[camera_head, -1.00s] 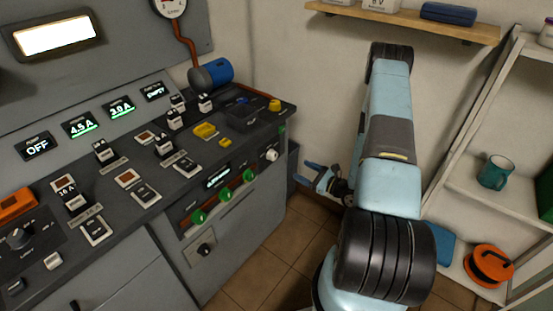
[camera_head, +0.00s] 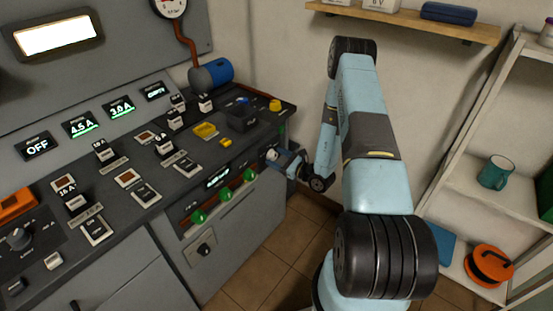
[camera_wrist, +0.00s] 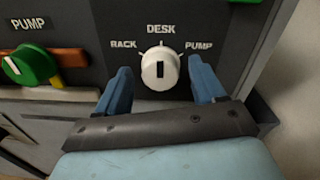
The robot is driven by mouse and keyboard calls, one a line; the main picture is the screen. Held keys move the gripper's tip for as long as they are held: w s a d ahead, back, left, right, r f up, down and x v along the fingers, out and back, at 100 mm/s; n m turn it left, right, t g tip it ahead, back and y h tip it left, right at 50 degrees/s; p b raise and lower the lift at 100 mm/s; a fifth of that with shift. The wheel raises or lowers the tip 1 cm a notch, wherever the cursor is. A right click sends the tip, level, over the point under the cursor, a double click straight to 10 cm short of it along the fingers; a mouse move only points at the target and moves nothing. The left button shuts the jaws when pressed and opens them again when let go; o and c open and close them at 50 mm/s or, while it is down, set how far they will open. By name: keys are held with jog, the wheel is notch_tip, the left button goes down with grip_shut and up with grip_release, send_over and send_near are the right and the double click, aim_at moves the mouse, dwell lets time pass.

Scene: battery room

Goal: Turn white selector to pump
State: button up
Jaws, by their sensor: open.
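The white selector (camera_wrist: 160,72) is a round knob on the dark front panel, centred in the wrist view. Its black mark is upright, toward the DESK label (camera_wrist: 160,29). RACK (camera_wrist: 124,44) is at upper left and PUMP (camera_wrist: 199,46) at upper right. My gripper (camera_wrist: 161,80) is open, its blue fingers on either side of the knob with small gaps showing. In the head view my gripper (camera_head: 281,157) is at the console's right front face and partly covers the selector (camera_head: 271,154).
A green knob under another PUMP label (camera_wrist: 28,65) is left of my fingers. Several green knobs, one of them here (camera_head: 249,174), line the console front. A shelf rack (camera_head: 455,180) stands at right, with an orange reel (camera_head: 489,266). Floor between is clear.

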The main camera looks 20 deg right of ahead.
jog(key=shift+w, duration=0.1)
jog(key=shift+c, duration=0.3)
jog(key=shift+a, duration=0.1)
jog(key=c, duration=0.9)
jog(key=shift+a, duration=0.2)
jog(key=shift+c, duration=0.5)
jog(key=shift+d, duration=0.1)
